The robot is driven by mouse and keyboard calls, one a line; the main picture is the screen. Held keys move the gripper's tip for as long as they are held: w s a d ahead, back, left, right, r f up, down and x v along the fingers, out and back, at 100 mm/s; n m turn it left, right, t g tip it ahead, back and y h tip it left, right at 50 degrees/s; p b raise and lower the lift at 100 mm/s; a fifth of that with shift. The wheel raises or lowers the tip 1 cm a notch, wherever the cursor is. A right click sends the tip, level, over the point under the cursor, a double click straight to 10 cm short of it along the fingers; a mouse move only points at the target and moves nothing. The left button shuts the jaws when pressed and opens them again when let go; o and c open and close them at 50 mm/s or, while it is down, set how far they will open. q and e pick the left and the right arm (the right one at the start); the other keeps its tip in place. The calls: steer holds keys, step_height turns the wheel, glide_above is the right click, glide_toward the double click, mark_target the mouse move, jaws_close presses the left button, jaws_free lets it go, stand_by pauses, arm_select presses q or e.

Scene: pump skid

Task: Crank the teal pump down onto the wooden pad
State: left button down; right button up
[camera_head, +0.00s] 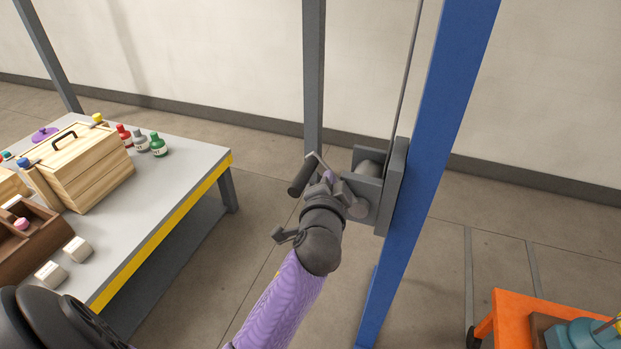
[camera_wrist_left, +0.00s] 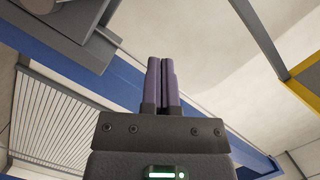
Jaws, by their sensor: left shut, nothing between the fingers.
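My left gripper (camera_head: 328,178) reaches up to the winch (camera_head: 385,195) on the blue post (camera_head: 425,150). Its two purple fingers are shut and empty, side by side in the left wrist view (camera_wrist_left: 160,82). The dark crank grip (camera_head: 300,178) is just left of the fingertips; I cannot tell whether they touch it. The gripper and wrist hide part of the crank. The teal pump (camera_head: 580,336) is at the bottom right, cut off by the picture edge, by a brown wooden block (camera_head: 541,328). How the pump rests is not visible. My right gripper is out of view.
An orange cart (camera_head: 513,312) carries the block. A thin cable (camera_head: 408,70) rises from the winch. A grey table (camera_head: 190,180) at left holds a wooden box (camera_head: 85,170), several bottles (camera_head: 158,145) and a brown tray (camera_head: 30,245). Floor between table and post is clear.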

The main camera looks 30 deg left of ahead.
mark_target(299, 186)
arm_select(q)
steer(key=shift+w+a+f, duration=0.2)
steer(key=shift+a+f, duration=0.2)
steer(key=shift+a, duration=0.3)
steer(key=shift+w+a+f, duration=0.2)
steer(key=shift+a+f, duration=0.25)
steer(key=shift+a, duration=0.25)
steer(key=shift+w+a+f, duration=0.2)
steer(key=shift+a+f, duration=0.2)
steer(key=shift+a, duration=0.3)
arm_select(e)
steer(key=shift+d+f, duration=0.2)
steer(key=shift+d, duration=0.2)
